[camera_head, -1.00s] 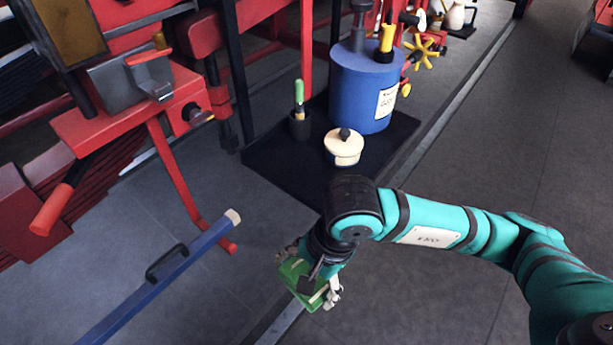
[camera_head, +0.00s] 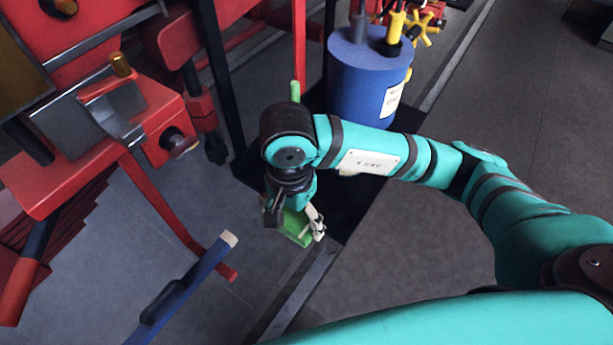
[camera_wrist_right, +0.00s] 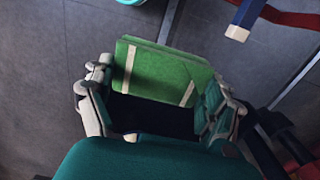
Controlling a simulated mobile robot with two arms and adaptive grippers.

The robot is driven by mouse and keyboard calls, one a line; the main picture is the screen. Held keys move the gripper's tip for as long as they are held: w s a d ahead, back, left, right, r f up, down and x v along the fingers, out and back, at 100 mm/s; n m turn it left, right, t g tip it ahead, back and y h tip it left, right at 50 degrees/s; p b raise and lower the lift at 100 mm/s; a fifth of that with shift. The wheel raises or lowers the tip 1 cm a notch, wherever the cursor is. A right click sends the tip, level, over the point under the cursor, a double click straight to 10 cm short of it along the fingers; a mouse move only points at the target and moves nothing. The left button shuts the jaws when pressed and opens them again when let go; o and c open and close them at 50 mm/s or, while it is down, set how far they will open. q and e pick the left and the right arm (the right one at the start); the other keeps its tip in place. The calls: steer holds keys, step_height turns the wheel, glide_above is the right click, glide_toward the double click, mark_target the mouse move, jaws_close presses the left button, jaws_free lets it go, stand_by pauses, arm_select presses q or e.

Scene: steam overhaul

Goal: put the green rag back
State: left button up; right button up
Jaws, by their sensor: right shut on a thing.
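The green rag (camera_head: 297,228) is a folded green cloth with pale stripes. My right gripper (camera_head: 292,218) is shut on it and holds it above the floor, close to the near end of the black mat (camera_head: 350,212). In the right wrist view the rag (camera_wrist_right: 160,72) sits between the two fingers of the right gripper (camera_wrist_right: 158,100), its folded layers showing. A teal arm part of mine crosses the bottom of the head view; my left gripper is not in view.
A blue drum (camera_head: 362,88) stands on the mat behind my right arm. A green-handled tool (camera_head: 295,90) shows partly behind my wrist. A red bench with a vise (camera_head: 110,120) stands at left, and a blue bar (camera_head: 185,285) lies low in front.

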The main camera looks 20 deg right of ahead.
steer(key=w+d, duration=0.1)
steer(key=w, duration=0.1)
steer(key=w+d+p, duration=0.2)
steer(key=w+d, duration=0.1)
steer(key=shift+w+f, duration=0.15)
steer(key=shift+w, duration=0.15)
steer(key=w, duration=0.1)
steer(key=w+d, duration=0.1)
steer(key=w+p, duration=0.1)
steer(key=shift+d+f, duration=0.25)
steer(key=shift+d, duration=0.15)
step_height(320, 180, down, 3)
steer(key=shift+r+p, duration=0.1)
steer(key=shift+p, duration=0.6)
steer(key=shift+f, duration=0.45)
steer(key=o, duration=0.8)
steer(key=shift+a, duration=0.1)
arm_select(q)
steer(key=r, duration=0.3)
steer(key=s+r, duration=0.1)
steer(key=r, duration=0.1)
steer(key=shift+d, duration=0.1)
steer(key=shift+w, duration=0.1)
